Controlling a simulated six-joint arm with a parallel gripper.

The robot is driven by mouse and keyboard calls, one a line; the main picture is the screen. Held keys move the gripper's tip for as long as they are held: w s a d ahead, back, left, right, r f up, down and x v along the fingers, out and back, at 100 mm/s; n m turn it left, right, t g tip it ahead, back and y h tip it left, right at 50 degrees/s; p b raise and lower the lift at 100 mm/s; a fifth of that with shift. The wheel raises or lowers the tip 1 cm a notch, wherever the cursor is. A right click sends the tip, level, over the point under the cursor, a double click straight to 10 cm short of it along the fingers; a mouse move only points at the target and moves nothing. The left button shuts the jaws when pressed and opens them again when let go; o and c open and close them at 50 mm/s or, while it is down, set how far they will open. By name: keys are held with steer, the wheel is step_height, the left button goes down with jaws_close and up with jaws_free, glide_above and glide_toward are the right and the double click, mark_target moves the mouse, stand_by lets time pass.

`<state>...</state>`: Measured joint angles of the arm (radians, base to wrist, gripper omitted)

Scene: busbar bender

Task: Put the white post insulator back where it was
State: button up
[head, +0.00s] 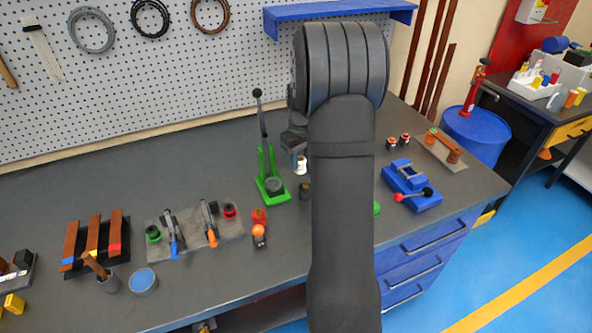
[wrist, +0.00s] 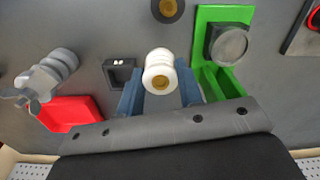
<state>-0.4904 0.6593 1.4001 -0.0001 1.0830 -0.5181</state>
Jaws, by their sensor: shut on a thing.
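The white post insulator (wrist: 158,68) is a ribbed white piece with a brass insert in its end. My gripper (wrist: 160,88) has its blue-grey fingers shut on it, one on each side. In the head view the insulator (head: 301,167) shows just left of my arm, below the gripper (head: 299,152). I cannot tell whether its lower end touches the bench. The place where it stood before cannot be made out.
A green hand press (head: 271,188) stands close beside the insulator; it also shows in the wrist view (wrist: 210,78). A small black square block (wrist: 120,74) and a dark brass-centred piece (wrist: 168,9) are near. A blue vise (head: 412,186) stands right of my arm.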

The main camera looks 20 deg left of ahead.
steer(key=shift+a+f, duration=0.45)
steer(key=shift+a, duration=0.3)
steer(key=shift+f, duration=2)
steer(key=shift+f, duration=0.1)
steer(key=o, duration=1.1)
step_height(320, 180, up, 12)
steer(key=shift+r, duration=0.15)
steer(key=shift+f, duration=4.4)
